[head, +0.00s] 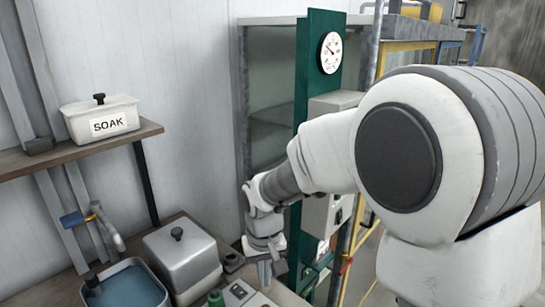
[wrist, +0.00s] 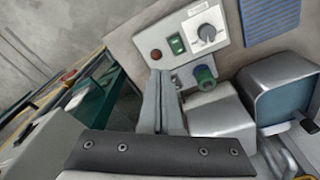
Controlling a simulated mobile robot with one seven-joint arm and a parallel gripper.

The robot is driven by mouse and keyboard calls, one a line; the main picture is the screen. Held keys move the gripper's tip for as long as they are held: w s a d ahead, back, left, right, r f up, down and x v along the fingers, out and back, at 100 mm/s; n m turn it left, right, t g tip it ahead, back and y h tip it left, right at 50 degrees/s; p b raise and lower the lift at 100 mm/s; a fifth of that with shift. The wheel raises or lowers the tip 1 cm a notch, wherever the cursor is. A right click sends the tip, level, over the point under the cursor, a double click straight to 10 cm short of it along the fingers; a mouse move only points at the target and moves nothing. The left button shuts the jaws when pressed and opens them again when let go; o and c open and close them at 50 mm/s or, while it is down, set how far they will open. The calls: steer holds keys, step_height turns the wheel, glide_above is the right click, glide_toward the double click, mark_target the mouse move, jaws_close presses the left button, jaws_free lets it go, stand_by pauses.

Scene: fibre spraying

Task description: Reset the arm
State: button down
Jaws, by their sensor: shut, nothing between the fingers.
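My white arm reaches across the right half of the head view, bent down toward the bench. My gripper (head: 268,272) hangs above the bench beside a small control panel (head: 243,295). In the wrist view my gripper (wrist: 160,82) shows its two grey fingers pressed together with nothing between them. The control panel (wrist: 187,42) lies beyond the fingertips there, with a red button, a green switch and a dial. The fingertips overlap the panel's near edge in the picture; I cannot tell whether they touch it.
A lidded grey box (head: 182,258) and an open tank of blue liquid (head: 128,290) stand on the bench left of my gripper. A white SOAK container (head: 101,120) sits on a wooden shelf (head: 60,156). A green post with a gauge (head: 331,52) stands behind my arm.

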steer(key=s+d+r+m+t, duration=0.1)
steer(key=s+d+r, duration=0.2)
steer(key=d+r, duration=0.25)
steer(key=s+d+r+t, duration=0.1)
steer(key=s+d+r, duration=0.3)
steer(key=r, duration=0.2)
steer(key=s+d+r+m+t, duration=0.2)
steer(key=s+d, duration=0.4)
steer(key=s, duration=0.4)
steer(key=shift+d+r+t, duration=0.2)
steer(key=shift+r+t, duration=0.1)
steer(key=shift+r, duration=0.45)
steer(key=shift+a, duration=0.1)
